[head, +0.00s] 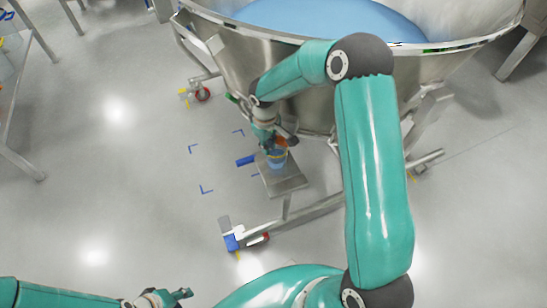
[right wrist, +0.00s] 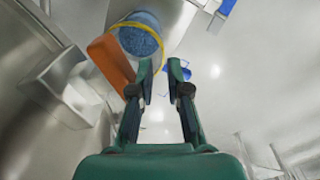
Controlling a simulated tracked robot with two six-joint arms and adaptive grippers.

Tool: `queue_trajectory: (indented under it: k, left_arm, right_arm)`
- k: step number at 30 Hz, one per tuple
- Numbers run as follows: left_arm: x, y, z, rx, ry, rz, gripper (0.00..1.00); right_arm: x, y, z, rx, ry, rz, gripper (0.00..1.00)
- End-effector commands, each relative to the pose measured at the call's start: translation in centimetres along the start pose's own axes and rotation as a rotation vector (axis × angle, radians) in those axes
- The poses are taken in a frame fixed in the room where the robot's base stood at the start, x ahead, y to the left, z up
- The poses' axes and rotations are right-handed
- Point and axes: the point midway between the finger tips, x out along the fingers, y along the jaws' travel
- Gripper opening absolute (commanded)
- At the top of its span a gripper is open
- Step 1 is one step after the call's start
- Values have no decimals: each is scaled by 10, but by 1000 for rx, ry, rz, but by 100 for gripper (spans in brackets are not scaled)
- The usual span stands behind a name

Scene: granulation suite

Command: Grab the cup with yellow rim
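The cup with the yellow rim (right wrist: 141,37) holds blue granules and shows at the top of the right wrist view, left of and ahead of my fingertips. In the head view the cup (head: 277,158) stands on a small metal platform below the big vessel. My right gripper (right wrist: 161,70) is open, with nothing between its fingers. In the head view the right gripper (head: 268,142) is close above the cup and partly overlaps it.
The large steel vessel (head: 228,62) with blue contents rises behind and above the cup. The metal platform (head: 284,183) joins a wheeled frame (head: 310,212). A blue pedal-like part (head: 245,160) sits left of the cup. The floor to the left is open.

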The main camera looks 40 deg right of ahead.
Motion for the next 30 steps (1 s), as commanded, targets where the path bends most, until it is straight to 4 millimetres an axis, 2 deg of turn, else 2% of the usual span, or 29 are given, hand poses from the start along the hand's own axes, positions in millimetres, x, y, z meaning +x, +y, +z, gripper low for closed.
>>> queue_trajectory:
  k: [5,12,15,23,26,30]
  left_arm:
    - [3,-1,0,0,0,0,40]
    - [8,-3,0,0,0,0,40]
    - [9,-3,0,0,0,0,40]
    - [9,-3,0,0,0,0,40]
    - [9,-3,0,0,0,0,40]
    - [9,-3,0,0,0,0,40]
  right_arm:
    - [16,0,1,0,-3,-2,16]
    - [52,-1,1,0,-3,-2,16]
    - [60,-1,0,1,-1,-2,16]
    - [61,0,0,0,0,-1,16]
    - [61,-1,0,0,0,-1,0]
    - [61,-1,0,-1,0,-1,0]
